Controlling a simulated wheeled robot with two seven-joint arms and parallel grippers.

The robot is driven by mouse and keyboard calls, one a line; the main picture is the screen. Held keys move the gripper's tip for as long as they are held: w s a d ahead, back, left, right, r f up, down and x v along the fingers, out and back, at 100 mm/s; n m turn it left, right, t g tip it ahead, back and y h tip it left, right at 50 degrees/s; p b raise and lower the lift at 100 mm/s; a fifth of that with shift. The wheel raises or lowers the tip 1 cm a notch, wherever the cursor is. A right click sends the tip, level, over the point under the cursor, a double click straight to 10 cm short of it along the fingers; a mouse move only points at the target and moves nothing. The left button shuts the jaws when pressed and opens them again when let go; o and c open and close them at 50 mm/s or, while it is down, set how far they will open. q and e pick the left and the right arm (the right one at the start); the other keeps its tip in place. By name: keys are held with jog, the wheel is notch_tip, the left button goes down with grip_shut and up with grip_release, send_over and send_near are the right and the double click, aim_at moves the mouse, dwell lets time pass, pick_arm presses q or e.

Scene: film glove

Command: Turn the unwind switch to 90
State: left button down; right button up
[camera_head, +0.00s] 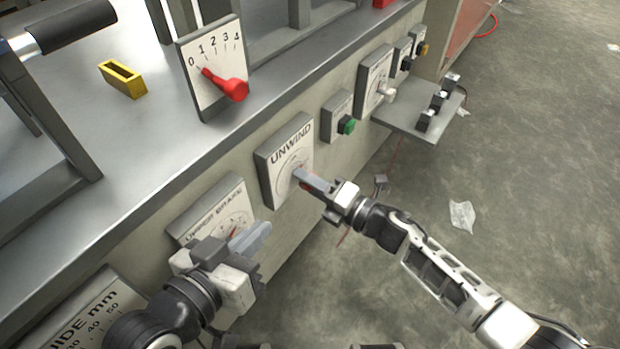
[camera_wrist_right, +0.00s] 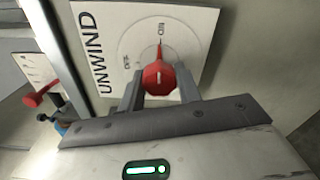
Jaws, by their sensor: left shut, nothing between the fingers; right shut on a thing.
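The UNWIND panel (camera_head: 277,158) is a white plate on the machine's front, and it fills the top of the right wrist view (camera_wrist_right: 190,20). Its switch is a red knob (camera_wrist_right: 158,78) with a thin pointer directed up in that view, towards one of the small dial labels, which I cannot read surely. My right gripper (camera_head: 302,178) is shut on this knob, one finger on each side, and mostly hides it in the head view. My left gripper (camera_head: 258,236) is shut and empty, in front of the brake panel (camera_head: 205,203).
A red lever (camera_head: 232,88) on a 0 to 4 plate stands above the UNWIND panel. A green button (camera_head: 347,126) and another dial panel (camera_head: 371,80) are to the right. A small shelf (camera_head: 400,121) juts out there.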

pick_arm(q)
jog(key=shift+s+f, duration=0.1)
jog(key=shift+f, duration=0.05)
pick_arm(e)
jog(key=shift+m, duration=0.4)
jog(key=o, duration=1)
jog(key=shift+c, duration=0.2)
pick_arm(q)
jog(key=shift+r, duration=0.2)
pick_arm(e)
jog(key=shift+d, duration=0.1)
pick_arm(q)
jog(key=f+p, duration=0.1)
jog(key=a+f+g+y+p, duration=0.1)
jog(key=p, duration=0.1)
jog(key=shift+w, duration=0.2)
pick_arm(e)
jog(key=v, duration=1.6)
